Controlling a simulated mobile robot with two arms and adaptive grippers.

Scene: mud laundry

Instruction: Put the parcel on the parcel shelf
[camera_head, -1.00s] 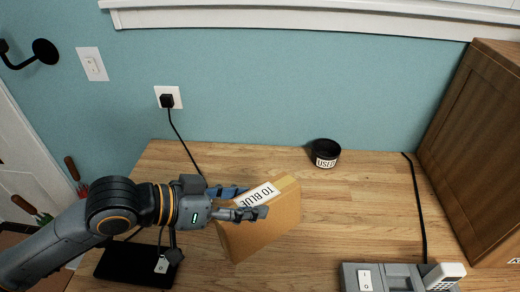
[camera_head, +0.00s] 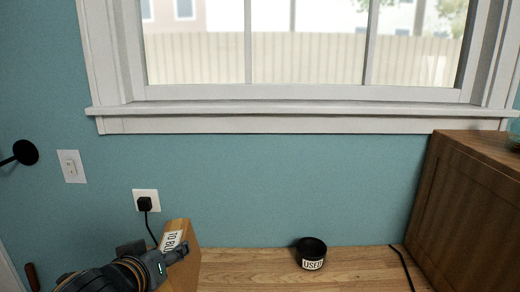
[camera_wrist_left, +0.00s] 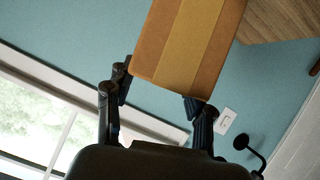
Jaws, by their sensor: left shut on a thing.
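The parcel is a brown cardboard box (camera_head: 190,272) with a white label whose visible text starts "TO BLU". It is at the bottom left of the head view, tilted above the wooden worktop. My left gripper (camera_head: 178,252) is shut on it. In the left wrist view the parcel (camera_wrist_left: 190,45), with a lighter tape band, sits between the dark fingers of my left gripper (camera_wrist_left: 155,105). The lower part of the parcel is cut off in the head view. I cannot identify a parcel shelf in these frames. My right gripper is not in view.
A black cup labelled "USED" (camera_head: 311,254) stands on the worktop (camera_head: 250,270). A wooden cabinet (camera_head: 465,205) stands at the right, with a black cable beside it. A plugged outlet (camera_head: 146,202) is on the wall behind the parcel. A window sill (camera_head: 290,123) runs above.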

